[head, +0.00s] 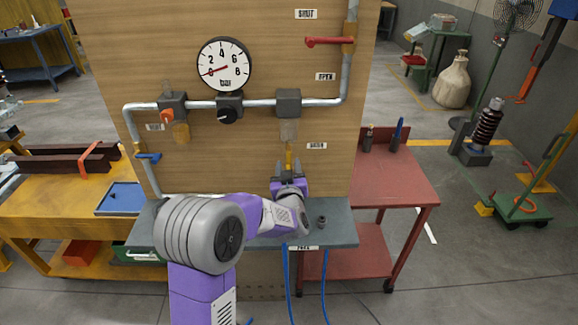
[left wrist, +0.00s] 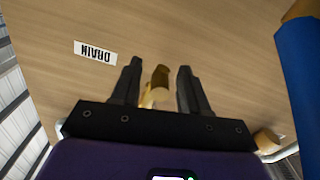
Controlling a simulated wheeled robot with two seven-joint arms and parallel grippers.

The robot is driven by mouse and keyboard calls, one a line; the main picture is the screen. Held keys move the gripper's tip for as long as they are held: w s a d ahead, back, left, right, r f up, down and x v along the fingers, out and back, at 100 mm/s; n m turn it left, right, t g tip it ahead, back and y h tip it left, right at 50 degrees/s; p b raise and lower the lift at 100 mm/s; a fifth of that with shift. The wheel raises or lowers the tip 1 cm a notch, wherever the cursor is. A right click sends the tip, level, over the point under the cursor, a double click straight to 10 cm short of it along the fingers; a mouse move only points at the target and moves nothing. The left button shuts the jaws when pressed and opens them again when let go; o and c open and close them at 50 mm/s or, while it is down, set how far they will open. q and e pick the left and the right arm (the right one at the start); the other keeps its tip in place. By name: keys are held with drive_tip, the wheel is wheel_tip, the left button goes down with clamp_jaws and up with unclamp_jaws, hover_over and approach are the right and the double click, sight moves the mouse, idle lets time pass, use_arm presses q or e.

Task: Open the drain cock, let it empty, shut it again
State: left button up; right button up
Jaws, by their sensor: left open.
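The brass-yellow drain cock (head: 289,156) hangs below a cloudy bowl (head: 288,130) on the wooden panel, left of the DRAIN label (head: 316,146). My left gripper (head: 289,179) is just below the cock, pointing up. In the left wrist view the open black fingers (left wrist: 158,68) stand on either side of the cock (left wrist: 158,80), with gaps visible. The DRAIN label appears upside down there (left wrist: 95,52). I cannot tell which way the cock is turned. My right gripper is not in view.
A red lever (head: 325,41) lies across the right-hand pipe. The gauge (head: 223,65) needle is near 0. A black knob (head: 228,115) is below it. A grey shelf (head: 340,235) runs below my gripper, with a small dark fitting (head: 322,221). Blue hoses (head: 325,285) hang beneath.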

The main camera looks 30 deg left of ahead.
use_arm(q)
drive_tip(key=shift+w+a, duration=0.3)
drive_tip(key=shift+w, duration=0.2)
